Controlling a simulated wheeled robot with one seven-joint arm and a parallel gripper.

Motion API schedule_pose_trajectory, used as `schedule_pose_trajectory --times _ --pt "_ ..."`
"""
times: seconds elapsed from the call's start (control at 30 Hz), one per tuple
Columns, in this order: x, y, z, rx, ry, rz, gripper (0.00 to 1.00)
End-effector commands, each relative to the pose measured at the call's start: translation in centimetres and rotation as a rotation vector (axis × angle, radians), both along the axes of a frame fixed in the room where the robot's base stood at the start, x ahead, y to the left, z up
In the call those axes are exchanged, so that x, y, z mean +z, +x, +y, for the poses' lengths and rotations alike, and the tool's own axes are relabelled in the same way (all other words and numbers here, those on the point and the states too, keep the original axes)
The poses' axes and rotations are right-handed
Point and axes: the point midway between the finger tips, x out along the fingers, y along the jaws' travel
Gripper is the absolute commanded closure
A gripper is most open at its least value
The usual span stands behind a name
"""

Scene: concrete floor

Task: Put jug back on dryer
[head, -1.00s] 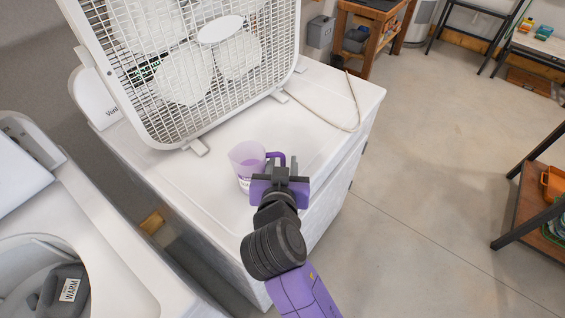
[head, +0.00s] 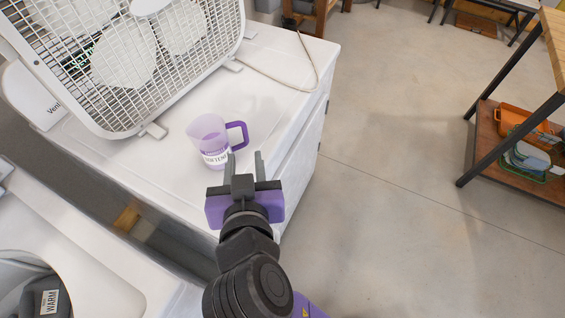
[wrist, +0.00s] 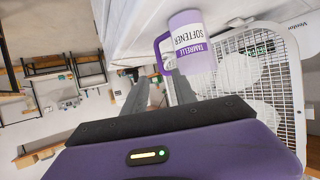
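The jug (head: 211,140) is a translucent lilac measuring jug with a purple handle and a white label. It stands upright on top of the white dryer (head: 270,107), near its front edge. It also shows in the wrist view (wrist: 190,42), where its label reads FAMRELLE SOFTENER. My gripper (head: 244,163) is open, its two grey fingers apart with nothing between them. It is just in front of the jug, below the handle in the head view, and apart from it. In the wrist view the fingers (wrist: 160,92) show below the jug.
A white box fan (head: 130,60) stands on the dryer behind the jug. A cord (head: 300,85) lies on the dryer's right side. A washer with an open drum (head: 60,250) is at the left. A shelf (head: 520,150) with an orange bin stands at the right. The floor between is clear.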

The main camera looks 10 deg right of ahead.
Motion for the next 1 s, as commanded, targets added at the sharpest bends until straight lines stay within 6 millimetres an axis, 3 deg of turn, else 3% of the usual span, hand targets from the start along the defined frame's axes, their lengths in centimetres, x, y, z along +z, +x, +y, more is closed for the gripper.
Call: schedule_pose_trajectory --times 0.27,0.47,0.6,0.73,0.87,1.0 --pt "-0.7 -0.2 -0.4 0.009 -0.009 0.007 0.67" --pt "-5.4 -2.3 -3.6 0.095 -0.055 0.039 0.67" --pt "-8.9 -5.4 -6.7 0.171 -0.072 0.055 0.67" --pt "-10.9 -9.1 -9.3 0.218 -0.067 0.056 0.67" --pt "-11.7 -13.1 -11.9 0.237 -0.049 0.041 0.67" --pt "-11.1 -17.6 -14.4 0.226 -0.028 0.009 0.67"
